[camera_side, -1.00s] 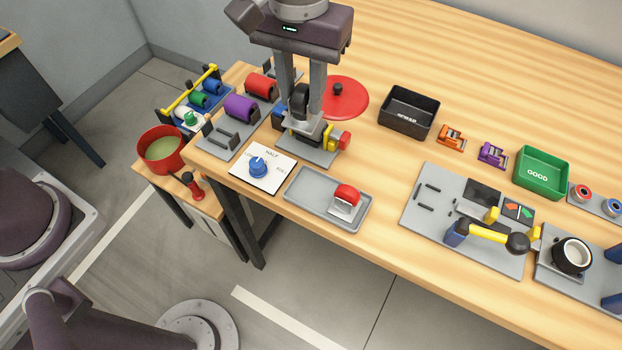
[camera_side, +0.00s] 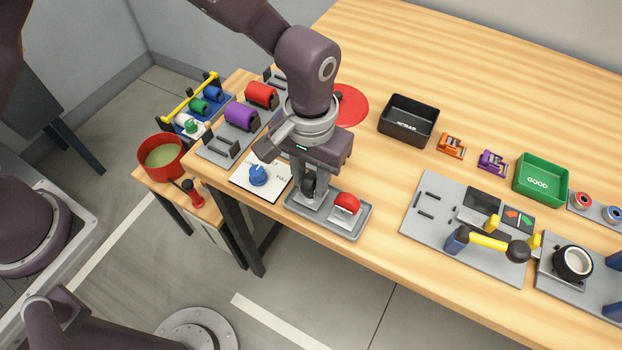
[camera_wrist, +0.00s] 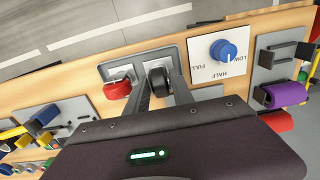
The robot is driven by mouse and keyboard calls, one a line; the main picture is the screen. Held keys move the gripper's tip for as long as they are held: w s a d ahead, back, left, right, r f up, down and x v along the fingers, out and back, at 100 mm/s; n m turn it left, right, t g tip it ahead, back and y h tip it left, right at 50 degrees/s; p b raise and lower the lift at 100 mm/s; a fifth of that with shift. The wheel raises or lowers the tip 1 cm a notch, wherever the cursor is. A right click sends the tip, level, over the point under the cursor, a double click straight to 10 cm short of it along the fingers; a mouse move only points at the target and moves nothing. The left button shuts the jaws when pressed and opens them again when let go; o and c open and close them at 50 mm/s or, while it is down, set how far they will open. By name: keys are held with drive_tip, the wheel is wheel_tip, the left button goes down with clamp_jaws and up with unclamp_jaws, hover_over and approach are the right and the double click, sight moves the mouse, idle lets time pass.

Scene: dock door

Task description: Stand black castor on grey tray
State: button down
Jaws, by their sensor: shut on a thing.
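My gripper (camera_side: 311,196) is shut on the black castor (camera_side: 309,184), which is upright between the fingers. The castor also shows in the wrist view (camera_wrist: 159,83), with my gripper (camera_wrist: 160,82) on both sides of it. The castor is over the left part of the grey tray (camera_side: 328,225); whether its base touches the tray I cannot tell. A red castor (camera_side: 346,204) with a light metal base stands on the tray's right part, beside my gripper. The tray also shows in the wrist view (camera_wrist: 140,62).
A white card with a blue knob (camera_side: 258,175) lies just left of the tray. A black bin (camera_side: 408,120) and a green bin (camera_side: 541,179) stand farther right. A grey fixture plate with a yellow-handled tool (camera_side: 490,240) is right of the tray. Wood between is clear.

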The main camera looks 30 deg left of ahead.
drive_tip(key=shift+f, duration=0.45)
drive_tip(key=shift+f, duration=0.15)
drive_tip(key=c, duration=1.1)
unclamp_jaws()
